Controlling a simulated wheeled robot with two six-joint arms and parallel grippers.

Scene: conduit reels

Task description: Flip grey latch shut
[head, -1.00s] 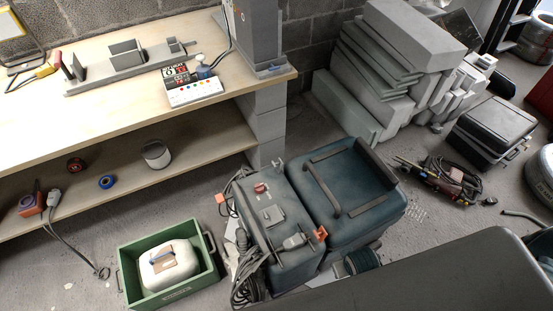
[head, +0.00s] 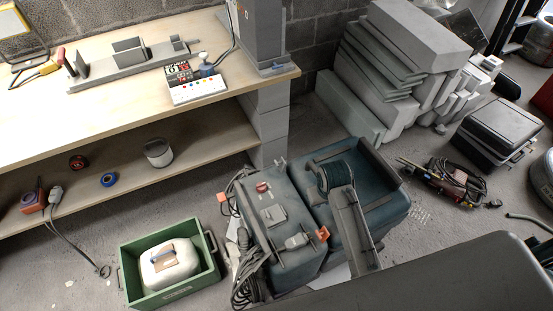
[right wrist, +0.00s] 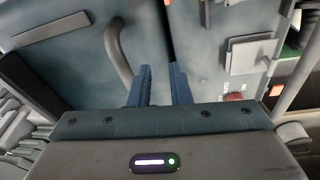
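A grey square plate (head: 272,215), likely the latch, lies on top of the grey machine (head: 290,245), beside a red knob (head: 262,188). I cannot tell whether it is open or shut. The plate (right wrist: 250,55) also shows at the upper right of the right wrist view, with a small hooked part at its edge. My right gripper (right wrist: 161,72) points its two blue fingers at the gap between the machine and the teal box, left of the plate. The fingers are apart with nothing visible between them. My left gripper is not in view.
The teal box (head: 392,205) with a curved handle (right wrist: 118,55) stands against the machine. Cables (head: 247,270) hang at the machine's left. A green crate (head: 212,262) holding a white container stands left of it. A workbench (head: 110,95) and stacked grey slabs (head: 405,70) are behind.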

